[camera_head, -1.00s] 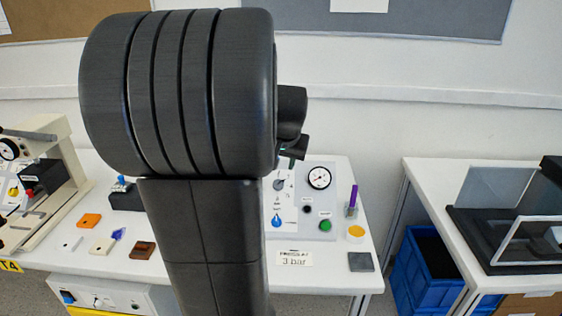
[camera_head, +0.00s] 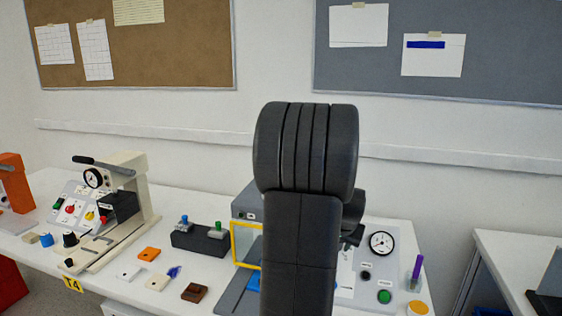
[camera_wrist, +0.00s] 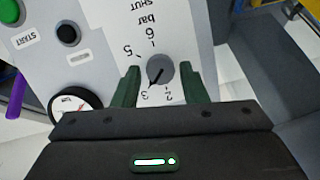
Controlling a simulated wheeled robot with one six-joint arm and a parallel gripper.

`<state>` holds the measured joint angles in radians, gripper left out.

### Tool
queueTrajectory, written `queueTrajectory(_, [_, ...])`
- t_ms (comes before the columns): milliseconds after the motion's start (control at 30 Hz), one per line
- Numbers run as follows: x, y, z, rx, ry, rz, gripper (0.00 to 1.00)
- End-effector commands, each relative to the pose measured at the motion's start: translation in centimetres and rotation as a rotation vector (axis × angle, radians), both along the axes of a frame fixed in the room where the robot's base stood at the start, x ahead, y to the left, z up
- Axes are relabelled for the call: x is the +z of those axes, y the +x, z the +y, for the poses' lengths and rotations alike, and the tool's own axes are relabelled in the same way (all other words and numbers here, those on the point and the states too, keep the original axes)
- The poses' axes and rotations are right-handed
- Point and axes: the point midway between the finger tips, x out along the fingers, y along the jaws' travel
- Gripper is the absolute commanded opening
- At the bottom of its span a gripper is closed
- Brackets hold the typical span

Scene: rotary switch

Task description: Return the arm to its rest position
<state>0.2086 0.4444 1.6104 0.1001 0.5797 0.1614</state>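The rotary switch knob (camera_wrist: 160,70) is grey with a dark pointer, and the pointer is turned towards the 3 on its printed bar scale. My gripper (camera_wrist: 161,82) is open. Its two green fingers stand on either side of the knob, with a visible gap on each side. I cannot tell its height over the panel. In the head view, my gripper (camera_head: 352,238) is partly hidden behind my dark arm, close to the control panel (camera_head: 404,274). The knob is hidden there.
The panel carries a gauge (camera_head: 382,244) and a green button (camera_head: 384,297). A purple pen (camera_head: 417,268) stands at its right. A yellow-framed box (camera_head: 246,246) is left of my arm. A dark block with knobs (camera_head: 200,239) and a lever press (camera_head: 120,215) stand further left.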

Motion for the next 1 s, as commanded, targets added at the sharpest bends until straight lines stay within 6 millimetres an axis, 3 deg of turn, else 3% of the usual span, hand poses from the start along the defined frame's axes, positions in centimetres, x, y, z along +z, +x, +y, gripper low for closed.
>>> queueTrajectory(200, [-1.0,0.6,-0.1,0.000,0.000,0.000,0.39])
queueTrajectory(600, [-0.9,0.5,-0.1,0.002,-0.001,-0.001,0.39])
queueTrajectory(767, [0.3,-0.1,0.0,0.000,-0.001,-0.003,0.39])
queueTrajectory(1000, [3.7,-2.0,0.2,0.000,-0.001,-0.005,0.39])
